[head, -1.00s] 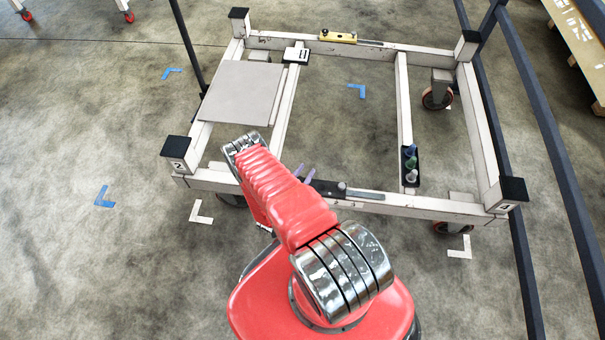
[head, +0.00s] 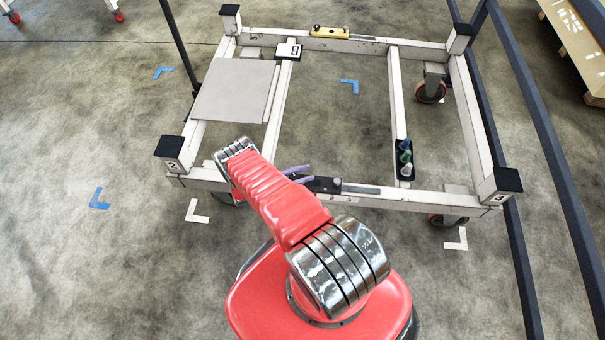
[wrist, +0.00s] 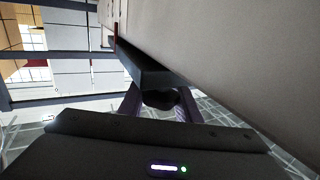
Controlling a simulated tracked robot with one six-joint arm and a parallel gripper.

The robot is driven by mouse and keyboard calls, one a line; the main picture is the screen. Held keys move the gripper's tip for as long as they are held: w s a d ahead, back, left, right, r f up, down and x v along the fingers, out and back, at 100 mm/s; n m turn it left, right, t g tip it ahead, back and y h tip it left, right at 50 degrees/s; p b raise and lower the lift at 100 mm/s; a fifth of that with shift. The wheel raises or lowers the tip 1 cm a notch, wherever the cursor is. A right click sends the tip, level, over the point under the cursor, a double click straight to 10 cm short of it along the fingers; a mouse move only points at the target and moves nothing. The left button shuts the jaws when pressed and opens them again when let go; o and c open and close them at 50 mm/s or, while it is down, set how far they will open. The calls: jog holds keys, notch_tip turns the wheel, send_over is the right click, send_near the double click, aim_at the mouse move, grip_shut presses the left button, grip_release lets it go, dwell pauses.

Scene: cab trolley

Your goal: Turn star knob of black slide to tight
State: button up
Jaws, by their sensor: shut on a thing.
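The black slide (head: 324,184) sits on the trolley's front beam, left of its middle. In the wrist view it is a dark block (wrist: 146,72) along the pale beam, seen from below. The dark star knob (wrist: 160,98) shows at the near end of the block, between the two purple fingers of my gripper (wrist: 160,106). My gripper is shut on it, one finger on each side. In the head view the purple fingertips (head: 306,174) show just left of the slide, and the knob itself is hidden. The knob's lobes are too dark to tell apart.
A yellow slide (head: 330,32) sits on the rear beam. A grey panel (head: 235,90) covers the trolley's left part. A black tray (head: 405,172) with small bottles is on the right crossbar. Dark rails (head: 545,130) run along the right side.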

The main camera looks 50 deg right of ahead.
jog(key=shift+s+m+g+y, duration=0.15)
jog(key=shift+m+g+y, duration=0.2)
jog(key=shift+g, duration=0.25)
jog(key=o, duration=1.1)
jog(key=shift+c, duration=0.2)
jog(key=shift+a, duration=0.15)
jog(key=v, duration=1.3)
jog(key=shift+w+a, duration=0.25)
jog(key=shift+a, duration=0.05)
jog(key=shift+f, duration=0.1)
